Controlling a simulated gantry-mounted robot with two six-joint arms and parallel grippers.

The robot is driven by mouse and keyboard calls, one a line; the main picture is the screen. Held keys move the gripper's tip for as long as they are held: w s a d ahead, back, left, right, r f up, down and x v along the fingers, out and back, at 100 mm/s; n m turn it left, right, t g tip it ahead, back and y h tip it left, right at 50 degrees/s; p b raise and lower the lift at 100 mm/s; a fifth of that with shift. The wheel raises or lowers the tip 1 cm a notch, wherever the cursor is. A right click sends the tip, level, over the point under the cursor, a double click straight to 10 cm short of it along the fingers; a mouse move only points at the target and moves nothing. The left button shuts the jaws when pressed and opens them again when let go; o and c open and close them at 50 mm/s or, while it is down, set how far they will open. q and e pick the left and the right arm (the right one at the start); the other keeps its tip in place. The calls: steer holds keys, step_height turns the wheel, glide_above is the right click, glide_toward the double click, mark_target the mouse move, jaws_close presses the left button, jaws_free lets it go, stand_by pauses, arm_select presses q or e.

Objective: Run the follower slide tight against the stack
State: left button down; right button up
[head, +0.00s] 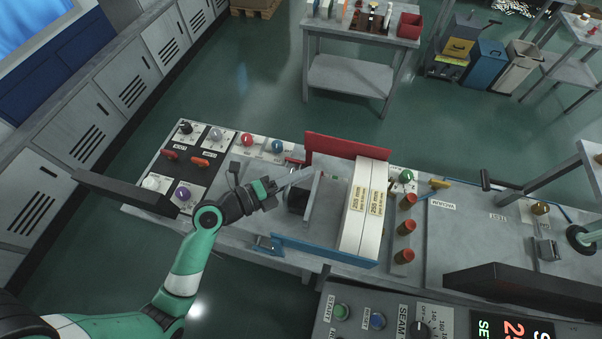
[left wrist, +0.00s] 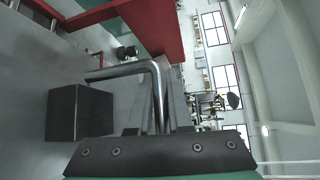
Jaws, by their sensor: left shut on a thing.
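The stack (head: 364,206) is a pair of white, upright blanks with yellow labels, standing between a red side plate (head: 346,147) and a blue front rail (head: 322,250). The follower slide (head: 313,194) shows as a thin grey upright plate to the left of the stack, with a bare gap between them. A dark block sits just left of it and also shows in the left wrist view (left wrist: 80,113). My left gripper (head: 271,187) is shut on the slide's bent metal handle (left wrist: 150,85), left of the plate.
Red-brown cylinders (head: 406,227) stand just right of the stack. Knobs and red switches (head: 201,161) cover the panel at left. A dark control box (head: 390,318) with a display stands in front. The red plate also shows close in the left wrist view (left wrist: 155,22).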

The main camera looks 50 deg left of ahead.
mark_target(284, 195)
arm_select(q)
steer(key=w+d, duration=0.2)
steer(key=d, duration=0.1)
steer(key=shift+d+b, duration=0.3)
steer(key=shift+b, duration=0.05)
steer(key=c, duration=0.8)
jaws_free()
steer(key=shift+c, duration=0.2)
steer(key=shift+a, duration=0.1)
steer(key=b+v, duration=0.1)
steer(key=v, duration=0.7)
steer(key=shift+s+a+f+b, duration=0.15)
steer(key=shift+s+b, duration=0.1)
steer(key=shift+b, duration=0.15)
steer(key=p+v, duration=0.1)
steer(key=p, duration=0.1)
steer(key=p+v, duration=0.2)
steer(key=shift+r, duration=0.25)
